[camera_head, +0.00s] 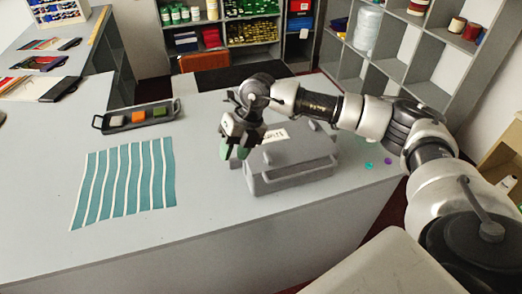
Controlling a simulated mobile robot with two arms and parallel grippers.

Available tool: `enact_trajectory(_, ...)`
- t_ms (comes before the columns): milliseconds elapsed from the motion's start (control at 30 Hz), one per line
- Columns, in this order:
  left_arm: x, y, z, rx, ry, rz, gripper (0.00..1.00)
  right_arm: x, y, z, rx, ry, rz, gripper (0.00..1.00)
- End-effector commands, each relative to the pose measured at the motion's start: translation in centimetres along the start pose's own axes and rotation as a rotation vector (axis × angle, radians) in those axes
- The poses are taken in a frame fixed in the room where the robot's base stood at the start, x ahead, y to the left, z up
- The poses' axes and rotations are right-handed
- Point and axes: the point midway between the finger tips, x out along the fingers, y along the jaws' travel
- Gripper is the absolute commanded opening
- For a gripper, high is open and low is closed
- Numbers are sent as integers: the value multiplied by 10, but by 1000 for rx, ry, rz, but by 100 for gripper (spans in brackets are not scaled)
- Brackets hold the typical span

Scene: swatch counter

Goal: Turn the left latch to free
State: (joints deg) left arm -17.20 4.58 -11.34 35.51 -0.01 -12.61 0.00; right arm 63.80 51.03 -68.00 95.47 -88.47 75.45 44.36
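A grey case (300,158) with a front handle bar (290,180) stands closed on the counter. A white label (275,135) with dark lettering shows on its top, partly behind my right arm. The left latch cannot be made out clearly; my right gripper and wrist cover part of the case's left end. My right gripper (233,152) points down beside the left end of the case. Its two green-tipped fingers are apart with nothing seen between them. I cannot tell whether a finger touches the case. My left gripper is not in view.
A striped teal and white cloth (125,183) lies flat on the counter (130,255), left of the case. Behind it is a dark tray (132,117) with coloured blocks. Small green (369,166) and purple (388,161) discs lie right of the case. The counter's front left is clear.

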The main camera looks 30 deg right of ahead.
Motion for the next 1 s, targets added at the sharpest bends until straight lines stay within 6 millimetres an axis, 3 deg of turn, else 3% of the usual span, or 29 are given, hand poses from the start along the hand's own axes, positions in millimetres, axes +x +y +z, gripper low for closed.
enact_trajectory(33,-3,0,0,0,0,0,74,-23,-23,7,29,-18,-118,38)
enact_trajectory(133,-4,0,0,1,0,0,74,-54,-59,13,91,-33,-296,38)
enact_trajectory(233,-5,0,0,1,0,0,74,-72,-78,14,133,-40,-395,38)
enact_trajectory(333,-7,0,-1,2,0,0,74,-76,-86,14,149,-40,-429,38)
enact_trajectory(1000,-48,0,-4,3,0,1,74,16,-126,14,146,-37,-425,38)
